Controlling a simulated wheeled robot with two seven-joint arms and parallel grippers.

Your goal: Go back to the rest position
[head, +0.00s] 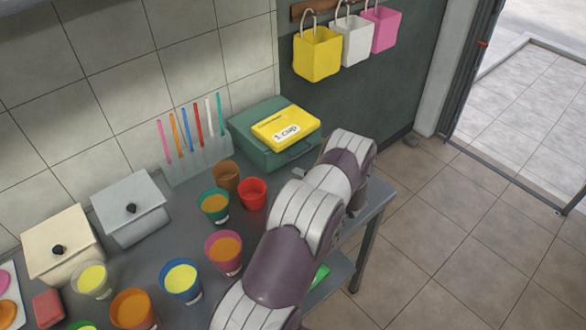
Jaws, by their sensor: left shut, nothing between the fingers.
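My left arm (285,262) comes up from the bottom edge of the head view and reaches across the right part of the table. Its bent forearm hides most of my left gripper (300,172). Only a small grey part shows beside the arm, in front of the teal box (252,127). The gripper is shut and empty. My right gripper is not in view.
Several filled cups, such as a pink one (223,253) and a blue one (181,282), stand left of my arm on the grey table (150,262). Lidded boxes and a straw rack (198,160) stand behind. Bags hang on the wall. Floor at right is clear.

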